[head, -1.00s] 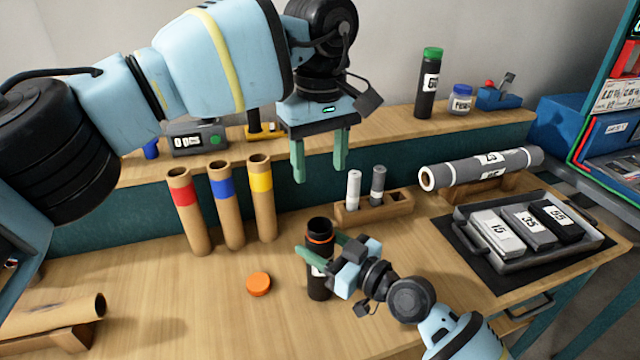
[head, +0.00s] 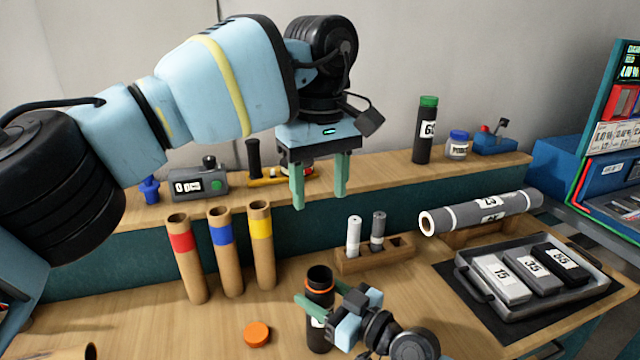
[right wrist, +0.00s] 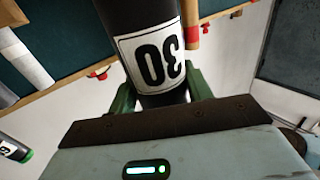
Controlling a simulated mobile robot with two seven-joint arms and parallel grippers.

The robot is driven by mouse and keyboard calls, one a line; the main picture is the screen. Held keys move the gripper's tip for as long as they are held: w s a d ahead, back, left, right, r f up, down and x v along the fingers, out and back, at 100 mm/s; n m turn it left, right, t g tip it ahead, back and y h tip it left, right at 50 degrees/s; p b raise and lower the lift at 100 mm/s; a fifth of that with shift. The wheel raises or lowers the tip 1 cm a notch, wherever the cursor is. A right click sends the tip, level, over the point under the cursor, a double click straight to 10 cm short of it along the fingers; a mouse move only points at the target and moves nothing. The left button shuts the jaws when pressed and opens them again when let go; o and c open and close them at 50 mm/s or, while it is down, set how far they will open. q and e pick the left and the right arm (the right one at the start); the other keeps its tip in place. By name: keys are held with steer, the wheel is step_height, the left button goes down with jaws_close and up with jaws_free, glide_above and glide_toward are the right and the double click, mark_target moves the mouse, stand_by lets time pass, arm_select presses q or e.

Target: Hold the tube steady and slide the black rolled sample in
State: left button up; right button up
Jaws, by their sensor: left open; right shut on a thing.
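The black tube (head: 320,336) stands upright on the bench with an orange ring near its open top. My right gripper (head: 317,299) is shut around it; the right wrist view shows its white "30" label (right wrist: 152,58) between the green fingers (right wrist: 160,97). A dark rolled sample (head: 377,231) stands upright in a wooden holder (head: 350,265), beside a pale roll (head: 353,236). My left gripper (head: 320,199) is open and empty, in the air above and behind the tube. The orange cap (head: 256,334) lies on the bench left of the tube.
Cardboard tubes with red, blue and yellow bands (head: 226,250) stand at left. A long grey roll (head: 480,212) rests on a wooden stand at right, behind a tray (head: 482,289) of labelled blocks. A raised shelf (head: 400,170) with several items runs behind.

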stand_by(0.3)
steer(key=o, duration=1.1)
steer(key=shift+s+d, duration=0.1)
steer(key=v, duration=1.1)
steer(key=shift+s+d, duration=0.25)
steer(key=shift+d, duration=0.1)
